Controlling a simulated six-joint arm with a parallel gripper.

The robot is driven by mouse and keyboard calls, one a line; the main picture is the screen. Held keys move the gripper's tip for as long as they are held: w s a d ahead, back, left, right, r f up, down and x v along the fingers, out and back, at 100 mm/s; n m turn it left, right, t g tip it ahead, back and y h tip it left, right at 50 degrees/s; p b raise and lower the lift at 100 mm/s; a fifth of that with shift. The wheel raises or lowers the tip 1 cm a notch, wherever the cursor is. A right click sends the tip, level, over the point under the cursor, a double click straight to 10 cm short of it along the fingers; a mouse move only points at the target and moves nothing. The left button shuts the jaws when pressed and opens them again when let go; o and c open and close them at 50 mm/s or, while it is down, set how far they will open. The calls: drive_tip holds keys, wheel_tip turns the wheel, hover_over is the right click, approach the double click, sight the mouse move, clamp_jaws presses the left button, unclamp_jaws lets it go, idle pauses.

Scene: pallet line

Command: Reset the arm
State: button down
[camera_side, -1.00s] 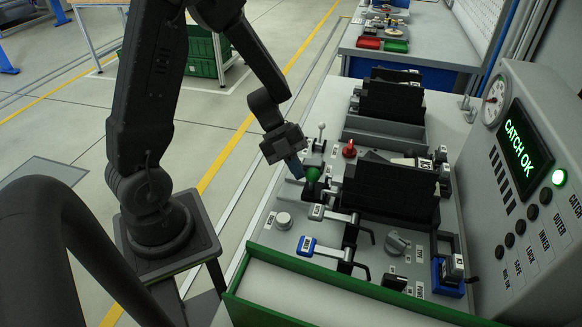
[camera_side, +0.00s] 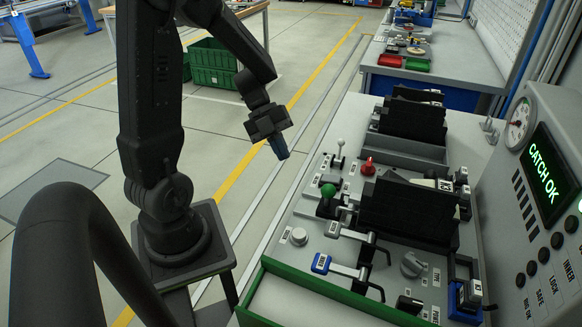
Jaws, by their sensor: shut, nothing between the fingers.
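My gripper (camera_side: 278,147) is shut and empty. The panel (camera_side: 335,248) also carries a red knob (camera_side: 368,166), a white-tipped lever (camera_side: 339,146), a blue-handled lever (camera_side: 322,263) and a grey round knob (camera_side: 299,236).
Black blocks (camera_side: 408,215) stand in the middle of the bench. A green-edged tray (camera_side: 300,293) is at its front. A second bench (camera_side: 440,72) with red and green trays stands behind. A green crate (camera_side: 213,62) is at the back left. Floor left of the bench is open.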

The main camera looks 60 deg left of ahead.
drive_tip(key=shift+s+a+r, duration=0.1)
drive_tip(key=shift+a+r, duration=0.15)
drive_tip(key=shift+r, duration=0.1)
idle(0.4)
drive_tip(key=w+d+r+n+t+y, duration=0.3)
drive_tip(key=w+r+n+t+y, duration=0.75)
drive_tip(key=r+n, duration=0.2)
drive_tip(key=s+d+n+g+h, duration=0.1)
drive_tip(key=s+d+n+g, duration=0.2)
drive_tip(key=s+d+n, duration=0.2)
drive_tip(key=s+d+n+g+h, duration=0.2)
drive_tip(key=s+d+n+g, duration=0.2)
drive_tip(key=s, duration=0.7)
drive_tip(key=shift+s+d+f+n, duration=0.2)
drive_tip(key=shift+d+n, duration=0.65)
drive_tip(key=shift+d, duration=0.3)
